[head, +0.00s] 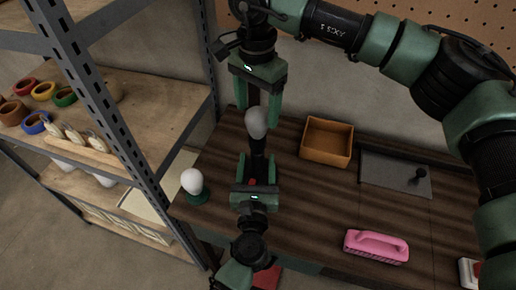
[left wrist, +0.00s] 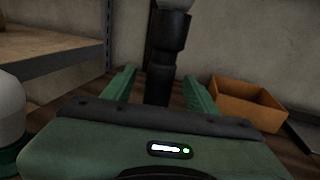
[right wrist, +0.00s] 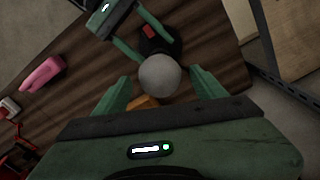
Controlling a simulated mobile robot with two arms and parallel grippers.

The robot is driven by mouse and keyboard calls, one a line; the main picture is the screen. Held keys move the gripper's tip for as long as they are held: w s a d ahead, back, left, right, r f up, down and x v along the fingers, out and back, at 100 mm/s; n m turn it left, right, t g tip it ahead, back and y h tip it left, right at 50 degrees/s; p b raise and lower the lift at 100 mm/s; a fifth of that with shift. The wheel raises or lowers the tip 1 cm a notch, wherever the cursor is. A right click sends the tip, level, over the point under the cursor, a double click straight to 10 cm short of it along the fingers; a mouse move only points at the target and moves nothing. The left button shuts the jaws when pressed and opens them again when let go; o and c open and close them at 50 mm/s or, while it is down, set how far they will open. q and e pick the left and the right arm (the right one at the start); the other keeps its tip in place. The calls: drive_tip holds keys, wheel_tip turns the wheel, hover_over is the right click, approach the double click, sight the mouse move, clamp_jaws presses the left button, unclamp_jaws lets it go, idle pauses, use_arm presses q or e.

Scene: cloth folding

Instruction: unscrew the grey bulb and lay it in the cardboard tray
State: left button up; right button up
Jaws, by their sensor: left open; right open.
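The grey bulb (head: 257,122) sits upright on top of a black lamp stand (head: 258,160) on the table. My right gripper (head: 262,118) is open above, its fingers on either side of the bulb; in the right wrist view the round bulb (right wrist: 160,75) lies between the open fingers with gaps. My left gripper (head: 258,162) is open around the black stand, and the left wrist view shows the stand (left wrist: 162,70) between its fingers, apart from both. The cardboard tray (head: 327,142) stands empty to the right of the lamp; it also shows in the left wrist view (left wrist: 246,103).
A white bulb on a green base (head: 192,183) stands at the table's left. A pink brush (head: 376,246) lies at the front right. A grey mat (head: 395,174) with a small black object lies right of the tray. A metal shelf (head: 120,120) borders the left side.

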use_arm(q)
drive_tip(key=shift+w+d, duration=0.1)
drive_tip(key=shift+w, duration=1.3)
clamp_jaws()
idle(0.4)
